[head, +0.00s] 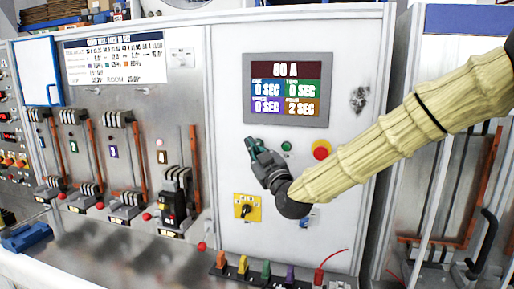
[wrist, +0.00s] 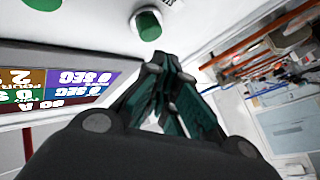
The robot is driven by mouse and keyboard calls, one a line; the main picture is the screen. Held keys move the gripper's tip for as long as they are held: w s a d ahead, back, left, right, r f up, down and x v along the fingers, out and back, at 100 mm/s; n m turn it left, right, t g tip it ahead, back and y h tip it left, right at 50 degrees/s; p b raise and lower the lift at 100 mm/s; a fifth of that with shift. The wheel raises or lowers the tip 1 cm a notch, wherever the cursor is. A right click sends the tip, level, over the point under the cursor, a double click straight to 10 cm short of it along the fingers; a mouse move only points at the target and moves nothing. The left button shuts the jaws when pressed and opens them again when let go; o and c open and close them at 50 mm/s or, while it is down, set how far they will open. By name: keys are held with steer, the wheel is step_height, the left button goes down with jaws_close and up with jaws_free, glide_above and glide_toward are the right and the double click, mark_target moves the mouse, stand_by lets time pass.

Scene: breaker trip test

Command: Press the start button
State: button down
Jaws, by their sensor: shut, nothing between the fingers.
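My gripper (head: 251,143) is shut and empty, close to the white panel face just below the display. In the wrist view its dark green fingers (wrist: 168,62) meet just beside a raised green button (wrist: 149,26). I cannot tell whether they touch it. A second green disc (wrist: 42,3) is cut off by the top edge of that view. In the head view one green button (head: 286,146) shows to the right of my fingertips. Whatever lies directly behind the gripper there is hidden. No label marks which green button is start.
A display (head: 290,88) reads "00 A" above the buttons. A yellow rotary switch (head: 247,208) is below. Several breakers with levers stand at left. Coloured sockets (head: 243,264) line the lower ledge.

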steer(key=shift+s+a+b, duration=0.2)
steer(key=shift+s, duration=0.5)
steer(key=shift+s+a+b, duration=0.2)
steer(key=shift+s+a, duration=0.05)
steer(key=shift+s, duration=0.4)
steer(key=shift+s+a+b, duration=0.2)
steer(key=shift+s, duration=0.5)
